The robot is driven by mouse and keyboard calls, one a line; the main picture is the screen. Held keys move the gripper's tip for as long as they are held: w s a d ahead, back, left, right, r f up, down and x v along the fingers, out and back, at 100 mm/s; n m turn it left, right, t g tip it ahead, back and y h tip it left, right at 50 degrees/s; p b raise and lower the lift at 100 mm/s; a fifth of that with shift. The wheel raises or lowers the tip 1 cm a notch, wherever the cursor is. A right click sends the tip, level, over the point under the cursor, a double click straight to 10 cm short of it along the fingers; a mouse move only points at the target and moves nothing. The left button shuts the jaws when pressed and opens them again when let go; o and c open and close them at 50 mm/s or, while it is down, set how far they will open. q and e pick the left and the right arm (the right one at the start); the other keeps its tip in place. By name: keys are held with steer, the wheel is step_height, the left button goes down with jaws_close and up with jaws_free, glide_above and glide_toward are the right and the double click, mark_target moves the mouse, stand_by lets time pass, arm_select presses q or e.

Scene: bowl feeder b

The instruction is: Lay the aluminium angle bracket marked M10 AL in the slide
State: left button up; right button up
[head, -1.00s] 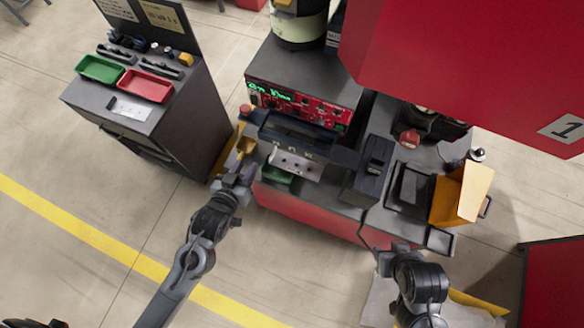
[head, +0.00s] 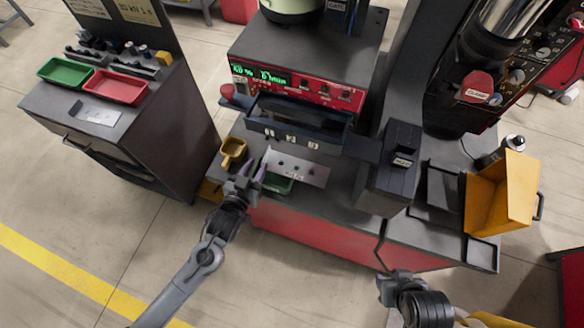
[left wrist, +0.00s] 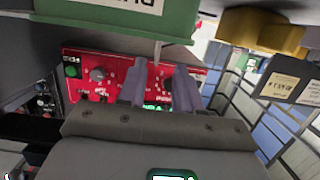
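I cannot read the marking M10 AL anywhere. A pale metal plate with dark holes and a small label (head: 297,168) lies at the bench front; I cannot tell if it is the bracket. Behind it is a dark trough with numbered tags (head: 298,122), possibly the slide. My left gripper (head: 253,172) is over the front-left bench edge, left of the plate. In the left wrist view its two fingers (left wrist: 160,82) stand apart, with no part seen held between them. My right gripper (head: 392,278) is in front of the bench at lower right; its fingers are unclear.
A green bin (head: 278,184) sits below the plate, a yellow scoop-like holder (head: 232,151) left of it. A red control panel (head: 300,89) stands behind the trough, a dark block (head: 390,170) right. A cabinet (head: 165,135) with green (head: 65,72) and red trays (head: 114,88) stands left.

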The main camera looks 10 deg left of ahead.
mark_target(268, 149)
arm_select(q)
steer(key=shift+d+b+x, duration=0.1)
steer(key=shift+b+x, duration=0.2)
steer(key=shift+x, duration=1.75)
steer(key=shift+d+b+x, duration=0.15)
steer(key=shift+b+x, duration=0.1)
steer(key=shift+x, duration=1.8)
jaws_close()
steer(key=shift+r, duration=0.1)
